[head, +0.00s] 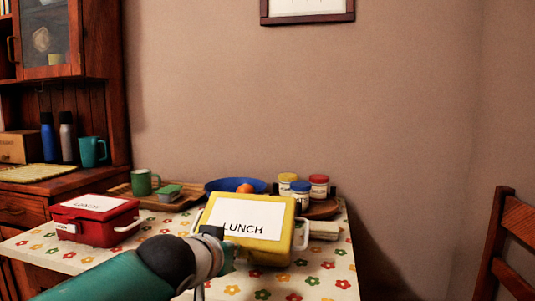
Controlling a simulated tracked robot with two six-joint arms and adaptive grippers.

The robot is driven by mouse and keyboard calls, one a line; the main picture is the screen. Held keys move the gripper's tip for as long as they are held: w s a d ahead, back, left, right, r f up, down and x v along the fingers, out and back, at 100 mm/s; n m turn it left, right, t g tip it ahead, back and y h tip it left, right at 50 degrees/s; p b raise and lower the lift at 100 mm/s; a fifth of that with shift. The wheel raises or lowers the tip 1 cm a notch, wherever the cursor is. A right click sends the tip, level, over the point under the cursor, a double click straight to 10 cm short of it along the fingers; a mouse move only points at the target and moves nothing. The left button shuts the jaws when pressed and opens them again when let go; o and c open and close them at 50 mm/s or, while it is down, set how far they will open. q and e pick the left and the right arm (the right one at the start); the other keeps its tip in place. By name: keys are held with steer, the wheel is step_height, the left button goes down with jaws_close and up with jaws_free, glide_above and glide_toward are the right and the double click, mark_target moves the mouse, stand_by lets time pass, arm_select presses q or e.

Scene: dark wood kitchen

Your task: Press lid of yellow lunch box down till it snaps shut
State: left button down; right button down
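The yellow lunch box (283,252) sits on the flowered table, with a white LUNCH label (247,217) on its lid and white clasps or handles at its sides. The lid's top tilts towards me; I cannot tell whether its seam is closed. My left arm comes in from the lower left. My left gripper (222,240) is at the box's near left corner, overlapping it in the picture and hiding that corner. Its fingers are small and partly hidden by the wrist, so contact and opening are unclear. My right gripper is out of view.
A red lunch box (97,232) stands to the left. Behind are a wooden tray (117,191) with a green mug (141,182), a blue bowl (222,185) with an orange fruit, and several lidded jars (319,187). A chair (496,245) stands at right. The near right tabletop is clear.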

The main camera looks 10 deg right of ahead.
arm_select(q)
steer(key=shift+s+d+r, duration=0.1)
steer(key=shift+d+r, duration=0.05)
steer(key=shift+d, duration=0.25)
steer(key=shift+r, duration=0.1)
steer(key=shift+r+p, duration=0.4)
steer(key=s+a, duration=0.4)
steer(key=s, duration=0.4)
steer(key=shift+s, duration=0.35)
